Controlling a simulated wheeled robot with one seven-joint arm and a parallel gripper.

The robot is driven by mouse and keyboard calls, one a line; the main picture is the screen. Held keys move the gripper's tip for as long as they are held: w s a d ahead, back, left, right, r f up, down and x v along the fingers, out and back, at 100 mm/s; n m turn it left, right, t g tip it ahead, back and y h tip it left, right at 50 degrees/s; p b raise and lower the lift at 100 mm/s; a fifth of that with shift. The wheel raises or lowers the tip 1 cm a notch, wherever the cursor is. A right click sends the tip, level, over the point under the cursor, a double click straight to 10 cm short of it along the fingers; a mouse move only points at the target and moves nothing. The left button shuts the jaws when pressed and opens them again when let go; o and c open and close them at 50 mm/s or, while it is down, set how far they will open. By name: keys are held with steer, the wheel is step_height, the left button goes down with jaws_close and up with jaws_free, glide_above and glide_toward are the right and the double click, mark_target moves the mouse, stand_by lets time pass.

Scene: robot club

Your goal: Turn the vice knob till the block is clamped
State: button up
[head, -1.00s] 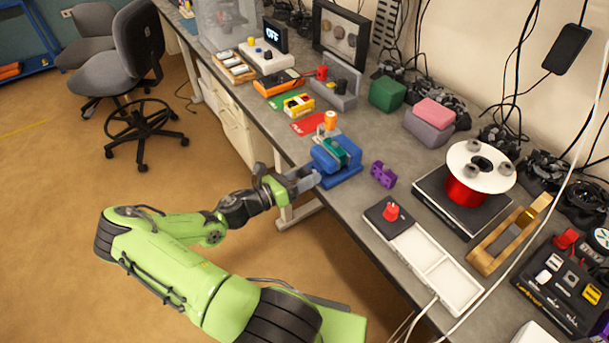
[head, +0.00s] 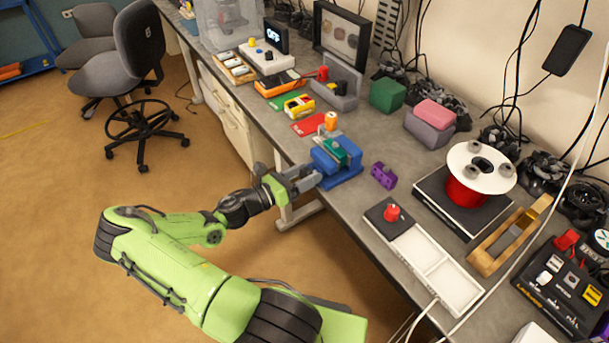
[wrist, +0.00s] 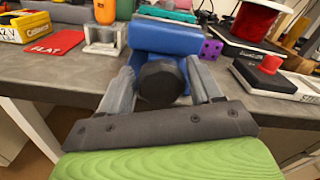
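The blue vice (head: 343,176) stands at the front edge of the grey bench and also shows in the wrist view (wrist: 165,38). A teal-green block (head: 336,152) sits between its jaws; I cannot tell whether the jaws press on it. The dark round vice knob (wrist: 162,82) faces the wrist camera. My gripper (head: 306,176) is at the knob, with one grey finger on each side of it in the wrist view (wrist: 161,78). The fingers stand about a knob's width apart; whether they touch it is not clear.
A purple block (head: 383,175) lies right of the vice. An orange cylinder on a stand (head: 330,122) and a red card (head: 309,124) are behind and left. A white tray with a red knob (head: 434,268) lies nearer right.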

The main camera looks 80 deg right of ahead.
steer(key=v, duration=1.5)
steer(key=shift+w+a+p, duration=0.3)
steer(key=shift+o, duration=0.2)
